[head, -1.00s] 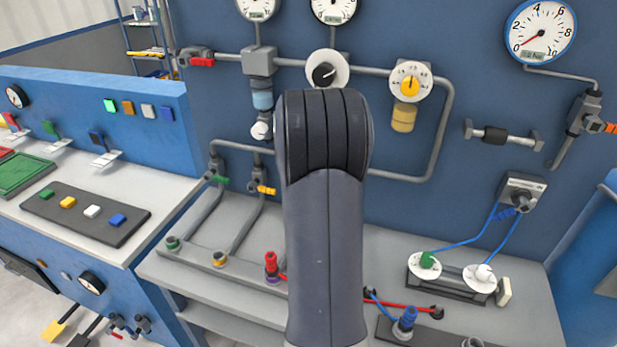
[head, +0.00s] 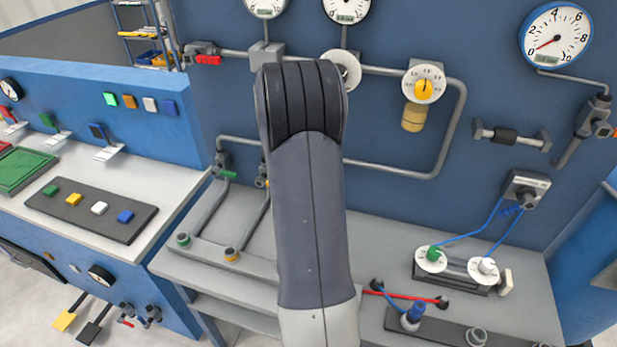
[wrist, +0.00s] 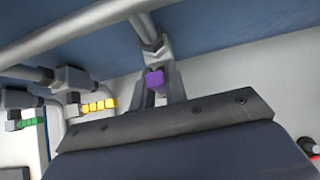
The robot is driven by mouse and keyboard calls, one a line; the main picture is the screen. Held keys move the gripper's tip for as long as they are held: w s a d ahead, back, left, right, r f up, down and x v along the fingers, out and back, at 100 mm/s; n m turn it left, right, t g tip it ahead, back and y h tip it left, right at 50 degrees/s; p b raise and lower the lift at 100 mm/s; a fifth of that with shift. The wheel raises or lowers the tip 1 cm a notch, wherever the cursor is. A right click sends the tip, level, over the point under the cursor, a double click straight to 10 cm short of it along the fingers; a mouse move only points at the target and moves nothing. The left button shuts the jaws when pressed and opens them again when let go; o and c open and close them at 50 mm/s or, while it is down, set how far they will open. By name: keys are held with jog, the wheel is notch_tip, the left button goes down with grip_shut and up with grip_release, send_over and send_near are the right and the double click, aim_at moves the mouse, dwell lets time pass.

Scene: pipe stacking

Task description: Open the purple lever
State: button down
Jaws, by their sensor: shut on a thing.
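The purple lever (wrist: 155,80) shows in the wrist view, just below a grey valve body on a pipe. My gripper (wrist: 157,88) is at the lever, with a grey finger on each side of it, and is shut on it. The lower part of the fingers is hidden behind the dark edge of my wrist. In the head view my arm covers the purple lever and the gripper.
A yellow lever (wrist: 97,106) and a green lever (wrist: 27,122) sit on valves to the left. Grey pipes run along the blue wall. In the head view a bench with sockets and a red cable (head: 405,297) lies to the right of my arm.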

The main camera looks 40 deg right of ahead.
jog(key=c, duration=1.4)
grip_release()
jog(key=shift+c, duration=0.2)
jog(key=p+v, duration=0.2)
jog(key=v, duration=0.8)
jog(key=shift+a+r, duration=0.25)
jog(key=shift+s, duration=0.1)
jog(key=b+x, duration=0.2)
jog(key=x, duration=0.9)
jog(key=shift+s+r, duration=0.1)
